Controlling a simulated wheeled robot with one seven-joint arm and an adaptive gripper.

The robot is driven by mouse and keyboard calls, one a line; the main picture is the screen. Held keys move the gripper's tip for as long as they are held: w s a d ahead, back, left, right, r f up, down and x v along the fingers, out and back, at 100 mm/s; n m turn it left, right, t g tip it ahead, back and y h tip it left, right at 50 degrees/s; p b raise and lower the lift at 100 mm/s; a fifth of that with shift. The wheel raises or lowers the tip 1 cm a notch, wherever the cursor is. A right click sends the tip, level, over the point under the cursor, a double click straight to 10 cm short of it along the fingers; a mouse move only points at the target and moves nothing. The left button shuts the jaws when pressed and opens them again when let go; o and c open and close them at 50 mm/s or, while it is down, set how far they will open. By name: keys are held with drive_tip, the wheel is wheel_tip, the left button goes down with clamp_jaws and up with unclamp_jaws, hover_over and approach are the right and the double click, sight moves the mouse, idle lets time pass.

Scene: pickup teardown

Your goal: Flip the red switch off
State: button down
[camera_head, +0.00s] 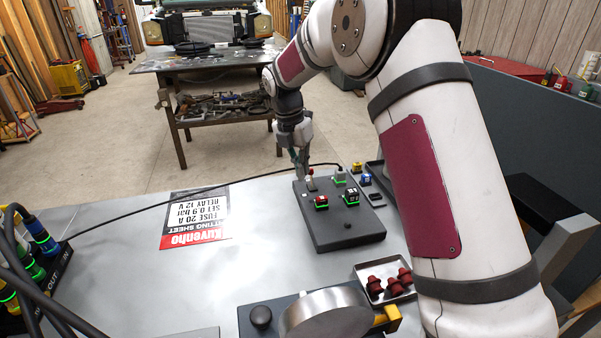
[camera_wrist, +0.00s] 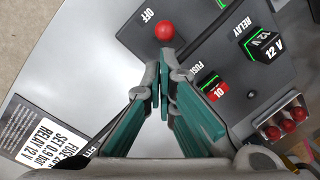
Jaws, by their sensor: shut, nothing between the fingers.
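The red switch shows in the wrist view as a round red knob (camera_wrist: 165,31) beside the "OFF" marking on a dark panel (camera_wrist: 207,60). In the head view the panel (camera_head: 345,238) lies on the metal bench, and the red knob (camera_head: 309,172) is a small spot at its far left corner. My gripper (camera_wrist: 160,95) is shut and empty, with green fingertips together just short of the knob in the wrist view. In the head view my gripper (camera_head: 302,165) is over that corner, very near the knob. Whether it touches the knob I cannot tell.
A red fuse block (camera_wrist: 213,90) and a black relay block (camera_wrist: 262,47) sit on the panel near the switch. A tray of red caps (camera_head: 384,282) lies on the bench in front. A printed sheet (camera_head: 196,216) lies left of the panel, with bare metal around it.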

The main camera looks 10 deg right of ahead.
drive_tip(key=shift+r, duration=0.15)
drive_tip(key=shift+s+r, duration=0.1)
drive_tip(key=shift+r, duration=0.65)
drive_tip(key=shift+a, duration=0.1)
drive_tip(key=shift+s+a+r+p, duration=0.15)
drive_tip(key=shift+s+a+p, duration=0.1)
drive_tip(key=shift+p, duration=0.15)
drive_tip(key=w+a+r, duration=0.1)
drive_tip(key=a+r, duration=0.3)
drive_tip(key=r, duration=0.6)
drive_tip(key=shift+w+r, duration=0.15)
